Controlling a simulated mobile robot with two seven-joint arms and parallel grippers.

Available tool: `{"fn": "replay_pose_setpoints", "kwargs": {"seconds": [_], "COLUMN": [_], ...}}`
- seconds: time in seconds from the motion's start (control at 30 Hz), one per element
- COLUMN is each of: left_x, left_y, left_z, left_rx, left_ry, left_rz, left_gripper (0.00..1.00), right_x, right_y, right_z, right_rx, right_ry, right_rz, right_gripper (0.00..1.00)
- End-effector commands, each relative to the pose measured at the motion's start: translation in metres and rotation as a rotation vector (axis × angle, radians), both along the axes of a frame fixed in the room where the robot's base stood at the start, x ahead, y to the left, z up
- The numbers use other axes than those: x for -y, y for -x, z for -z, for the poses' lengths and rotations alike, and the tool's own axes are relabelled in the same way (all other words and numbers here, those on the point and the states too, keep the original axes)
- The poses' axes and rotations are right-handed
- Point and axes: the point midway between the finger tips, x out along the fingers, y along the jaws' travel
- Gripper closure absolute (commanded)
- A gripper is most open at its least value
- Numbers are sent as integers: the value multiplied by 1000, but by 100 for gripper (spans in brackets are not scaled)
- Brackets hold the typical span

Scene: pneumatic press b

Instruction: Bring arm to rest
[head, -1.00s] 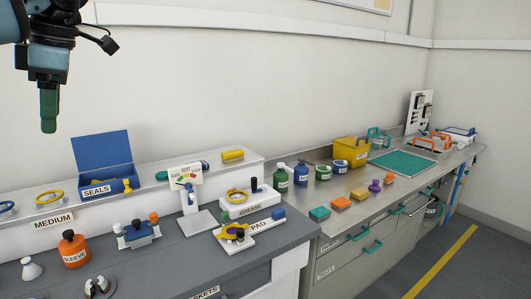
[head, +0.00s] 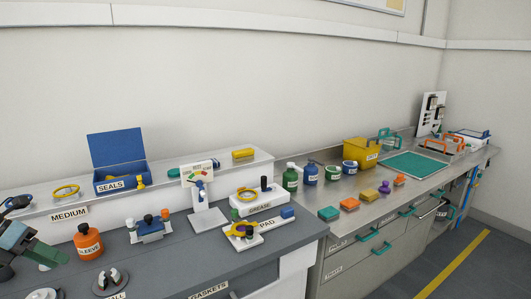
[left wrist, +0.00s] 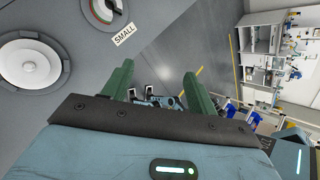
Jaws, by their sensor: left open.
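My left gripper (head: 38,247) comes in at the lower left edge of the head view, low over the dark grey bench top (head: 195,262). The left wrist view shows its two green fingers (left wrist: 160,95) spread apart with nothing between them. Beyond the fingers are the floor and parts of my own base. My right gripper is in neither view.
The orange SLEEVE bottle (head: 88,243) stands just right of my left gripper. A round grey fixture (head: 110,281) lies near the bench front; a larger round one (left wrist: 30,62) and a SMALL label (left wrist: 124,35) show in the left wrist view. Open floor lies beyond the bench edge.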

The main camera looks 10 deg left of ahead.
Motion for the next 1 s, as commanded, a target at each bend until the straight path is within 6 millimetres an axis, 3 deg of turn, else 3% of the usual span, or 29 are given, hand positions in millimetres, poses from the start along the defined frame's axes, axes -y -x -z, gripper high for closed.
{"fn": "replay_pose_setpoints", "kwargs": {"seconds": [0.03,0.2,0.37,0.57,0.77,1.0], "left_x": [0,6,20,52,104,198], "left_y": [11,39,68,110,157,212], "left_z": [25,95,154,225,289,344], "left_rx": [0,-8,-42,-128,-273,-538], "left_ry": [81,326,538,794,1036,1287], "left_rz": [-78,-347,-611,-964,-1340,-1784], "left_gripper": [42,42,42,42,42,42], "right_x": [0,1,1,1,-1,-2], "right_y": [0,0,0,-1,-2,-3], "right_z": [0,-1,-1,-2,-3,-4], "right_rx": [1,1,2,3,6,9], "right_ry": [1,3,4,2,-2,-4], "right_rz": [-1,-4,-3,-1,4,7], "right_gripper": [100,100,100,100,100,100]}}
